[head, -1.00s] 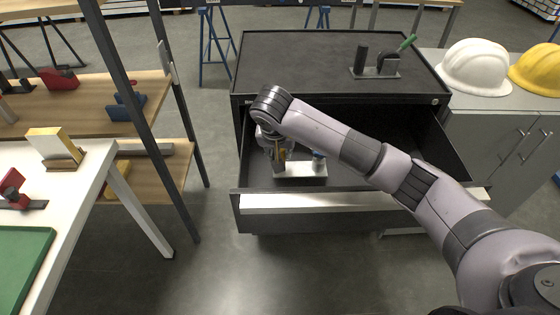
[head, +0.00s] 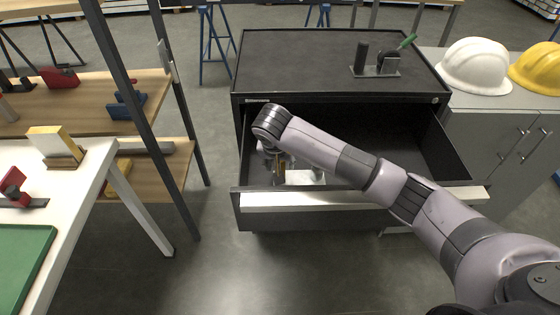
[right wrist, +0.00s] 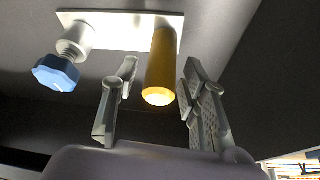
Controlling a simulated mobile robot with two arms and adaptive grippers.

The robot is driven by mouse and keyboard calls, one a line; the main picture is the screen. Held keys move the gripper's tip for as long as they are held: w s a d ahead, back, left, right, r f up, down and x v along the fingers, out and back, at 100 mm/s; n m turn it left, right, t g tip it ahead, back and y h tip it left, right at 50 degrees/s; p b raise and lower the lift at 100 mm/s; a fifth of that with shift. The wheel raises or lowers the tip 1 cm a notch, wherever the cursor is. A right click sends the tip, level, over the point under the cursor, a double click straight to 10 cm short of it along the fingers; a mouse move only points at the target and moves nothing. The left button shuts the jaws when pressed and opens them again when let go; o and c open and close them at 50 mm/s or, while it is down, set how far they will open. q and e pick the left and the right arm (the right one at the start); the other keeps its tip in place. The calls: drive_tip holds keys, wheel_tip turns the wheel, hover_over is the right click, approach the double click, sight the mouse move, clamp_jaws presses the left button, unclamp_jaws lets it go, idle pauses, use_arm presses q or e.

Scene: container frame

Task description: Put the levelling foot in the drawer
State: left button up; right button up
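The levelling foot, a pale plate with a blue knob and a yellow post, is inside the open drawer (head: 310,203); its plate (head: 303,177) is partly hidden by the drawer front. In the right wrist view its plate (right wrist: 118,30), blue knob (right wrist: 56,73) and yellow post (right wrist: 161,68) show clearly. My right gripper (head: 277,172) is down in the drawer at its left side. In the right wrist view its fingers (right wrist: 160,80) stand apart on both sides of the yellow post, with a gap visible on each side. My left gripper is out of view.
The black cabinet top (head: 300,65) carries a clamp with a green handle (head: 407,42). White (head: 475,68) and yellow (head: 540,68) helmets sit on a grey cupboard at right. A dark shelf post (head: 137,110) and white table (head: 85,185) stand at left. The drawer's right part is empty.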

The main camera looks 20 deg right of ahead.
drive_tip(key=shift+r, duration=0.1)
drive_tip(key=shift+r, duration=0.3)
drive_tip(key=v, duration=1.1)
drive_tip(key=shift+s+r, duration=0.2)
